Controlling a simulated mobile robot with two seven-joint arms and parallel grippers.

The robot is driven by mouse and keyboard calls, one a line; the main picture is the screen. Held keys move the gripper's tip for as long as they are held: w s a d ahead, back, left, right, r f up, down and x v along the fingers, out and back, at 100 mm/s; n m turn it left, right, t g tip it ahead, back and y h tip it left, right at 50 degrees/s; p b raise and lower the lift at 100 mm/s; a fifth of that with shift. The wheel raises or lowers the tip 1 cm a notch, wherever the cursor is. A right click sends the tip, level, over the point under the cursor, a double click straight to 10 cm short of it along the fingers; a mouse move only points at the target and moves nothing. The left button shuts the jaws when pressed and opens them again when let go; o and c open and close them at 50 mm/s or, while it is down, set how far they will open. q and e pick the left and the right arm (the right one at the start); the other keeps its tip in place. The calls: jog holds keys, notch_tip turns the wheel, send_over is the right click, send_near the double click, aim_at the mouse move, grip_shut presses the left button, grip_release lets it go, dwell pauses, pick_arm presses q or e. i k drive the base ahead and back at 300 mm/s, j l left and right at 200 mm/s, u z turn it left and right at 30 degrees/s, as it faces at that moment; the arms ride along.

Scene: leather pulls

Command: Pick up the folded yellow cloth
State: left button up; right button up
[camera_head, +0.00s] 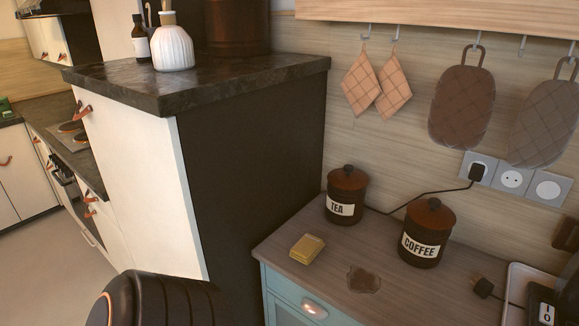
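The folded yellow cloth (307,248) lies flat as a small stack near the left side of a small wooden-topped cabinet (325,271) with blue-green fronts. Its top face and near edge show, and nothing covers it. Neither my left nor my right gripper is in view.
A tea canister (345,208) stands behind the cloth and a coffee canister (427,245) to its right. A tall dark cabinet side (255,170) rises on the left. A black cable (430,193) runs behind the canisters.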

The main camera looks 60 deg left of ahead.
aim_at(306, 248)
jog(key=u, duration=1.8)
